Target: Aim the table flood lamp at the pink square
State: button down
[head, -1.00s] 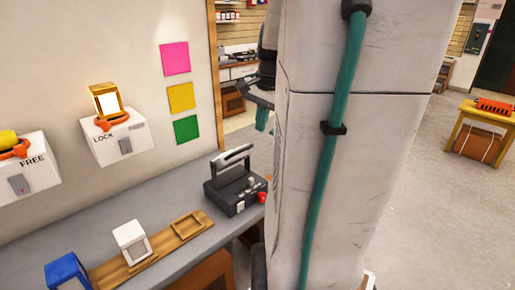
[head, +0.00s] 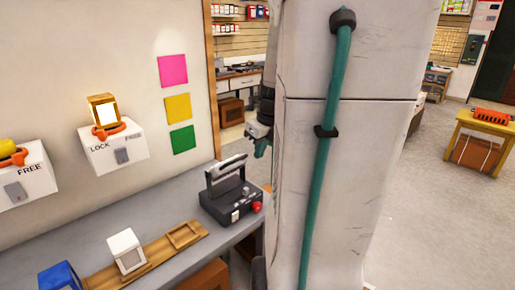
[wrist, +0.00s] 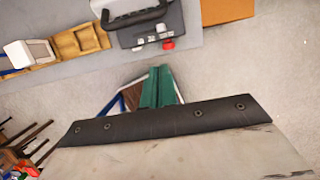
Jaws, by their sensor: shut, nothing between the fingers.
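The pink square (head: 173,70) is on the wall, above a yellow and a green square. A soft bright patch lies on the wall just above it. A white box-shaped lamp (head: 126,250) sits on a wooden tray on the table; it also shows in the wrist view (wrist: 30,54). A dark box with a handle and red knob (head: 232,205) stands to its right, also in the wrist view (wrist: 145,22). I cannot tell which is the table flood lamp. My gripper (head: 261,149) is beside my column, apart from the table items. In the wrist view its teal fingers (wrist: 159,88) are together and empty.
A lit gold lamp (head: 104,111) sits on a wall mount marked LOCK and FREE. Another mount (head: 27,178) with a yellow lamp is further left. A blue box (head: 60,276) and an empty tray slot (head: 184,236) are on the table.

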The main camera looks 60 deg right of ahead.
jog(key=a+x, duration=0.1)
jog(key=x, duration=0.7)
jog(key=shift+w+d+r, duration=0.45)
jog(key=shift+w+r, duration=0.3)
jog(key=shift+w+d+r, duration=0.4)
jog(key=shift+w+r, duration=0.35)
jog(key=shift+w, duration=0.05)
jog(key=shift+w+d+r, duration=0.1)
jog(key=shift+w+r, duration=0.35)
jog(key=shift+w, duration=0.05)
